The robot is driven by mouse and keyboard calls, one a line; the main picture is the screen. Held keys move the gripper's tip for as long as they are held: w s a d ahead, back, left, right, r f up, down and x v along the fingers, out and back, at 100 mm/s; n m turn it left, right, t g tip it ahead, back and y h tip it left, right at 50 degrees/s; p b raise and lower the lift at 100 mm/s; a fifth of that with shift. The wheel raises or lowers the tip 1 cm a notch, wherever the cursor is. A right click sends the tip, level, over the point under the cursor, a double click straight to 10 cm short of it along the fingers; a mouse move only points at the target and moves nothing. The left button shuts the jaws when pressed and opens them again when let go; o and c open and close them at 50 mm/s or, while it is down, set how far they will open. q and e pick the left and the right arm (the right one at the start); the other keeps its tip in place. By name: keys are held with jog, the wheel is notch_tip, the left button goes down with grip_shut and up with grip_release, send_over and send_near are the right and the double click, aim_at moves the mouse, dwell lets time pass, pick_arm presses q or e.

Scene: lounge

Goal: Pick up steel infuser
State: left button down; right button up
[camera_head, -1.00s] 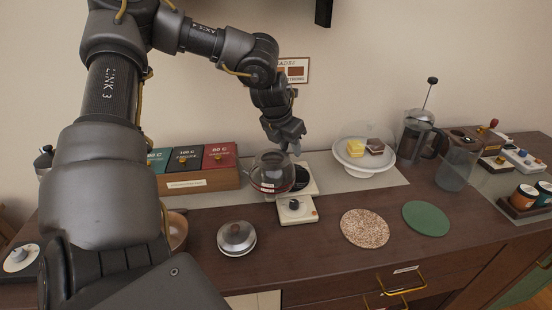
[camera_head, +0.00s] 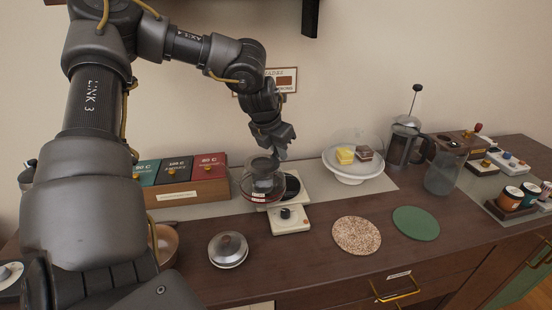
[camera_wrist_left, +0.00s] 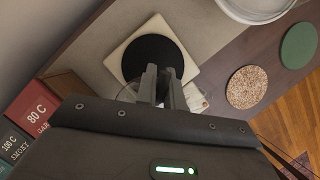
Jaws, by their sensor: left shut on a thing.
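My left gripper (camera_head: 279,157) reaches down at the upper right side of a glass pot (camera_head: 256,184) with dark contents and a red label. Its jaws are shut, apparently on the pot's handle; the exact contact is too small to see. In the left wrist view the fingers (camera_wrist_left: 160,88) are close together, with a bit of clear glass beside them. A round steel piece with a brown knob (camera_head: 228,249), possibly the steel infuser, sits on the counter in front of the pot, apart from the gripper. My right gripper is not in view.
A white hot plate (camera_head: 290,218) with a bare black disc stands beside the pot. A wooden tea box (camera_head: 190,194) is at left, a cake stand (camera_head: 356,173) and French press (camera_head: 404,146) at right. Speckled (camera_head: 357,235) and green (camera_head: 415,223) mats lie in front.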

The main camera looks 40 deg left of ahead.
pick_arm(q)
notch_tip(320, 180, up, 9)
jog(key=shift+f+b, duration=0.1)
jog(key=shift+b, duration=0.25)
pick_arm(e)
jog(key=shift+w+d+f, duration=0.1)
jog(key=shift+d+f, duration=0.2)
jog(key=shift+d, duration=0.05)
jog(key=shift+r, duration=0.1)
pick_arm(q)
jog(key=shift+r+p, duration=0.8)
jog(key=shift+r, duration=0.2)
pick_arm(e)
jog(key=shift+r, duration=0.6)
pick_arm(q)
jog(key=shift+r, duration=0.25)
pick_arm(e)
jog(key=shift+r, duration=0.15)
